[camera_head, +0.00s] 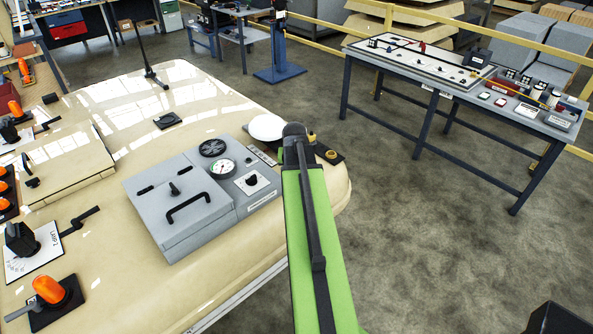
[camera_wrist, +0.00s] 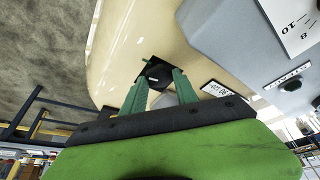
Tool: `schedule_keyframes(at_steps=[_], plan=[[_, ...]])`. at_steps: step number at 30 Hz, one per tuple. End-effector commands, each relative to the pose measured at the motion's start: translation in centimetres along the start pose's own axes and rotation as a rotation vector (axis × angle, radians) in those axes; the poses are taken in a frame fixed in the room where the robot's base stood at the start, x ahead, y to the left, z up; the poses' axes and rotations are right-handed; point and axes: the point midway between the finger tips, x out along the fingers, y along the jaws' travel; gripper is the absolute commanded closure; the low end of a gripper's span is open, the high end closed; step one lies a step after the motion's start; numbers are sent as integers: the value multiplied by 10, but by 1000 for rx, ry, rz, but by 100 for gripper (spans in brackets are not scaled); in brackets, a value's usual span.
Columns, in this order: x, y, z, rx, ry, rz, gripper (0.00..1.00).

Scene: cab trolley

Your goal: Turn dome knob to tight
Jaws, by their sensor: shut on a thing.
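A dark knob (camera_wrist: 157,76) stands on the cream cab top in the wrist view, near a small white label (camera_wrist: 217,88) whose text I cannot read fully. My gripper (camera_wrist: 160,74) has its two green fingers on either side of this knob and is shut on it. The fingers and palm hide part of the knob, and I cannot read its turn position. In the head view my green arm covers the knob and gripper. A white dome (camera_head: 266,127) shows just left of the arm's end.
A grey box (camera_head: 178,205) with a black handle, a gauge (camera_head: 222,168) and a small black knob (camera_head: 252,180) sits left of my arm. Orange lamps (camera_head: 50,290) stand at the far left. A worktable (camera_head: 410,85) is at the back right. Open floor lies between.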

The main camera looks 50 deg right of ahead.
Motion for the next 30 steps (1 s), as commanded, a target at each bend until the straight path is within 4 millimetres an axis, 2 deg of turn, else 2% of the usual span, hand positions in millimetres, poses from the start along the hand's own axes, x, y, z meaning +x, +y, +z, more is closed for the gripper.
schedule_keyframes(at_steps=[12, 28, 29, 30], plan=[[0, -1, 0, 158, -3, 67, 100], [0, -2, 0, 179, -2, 73, 100], [0, -2, 0, 179, -2, 73, 61], [0, -2, 0, 179, -2, 73, 55]])
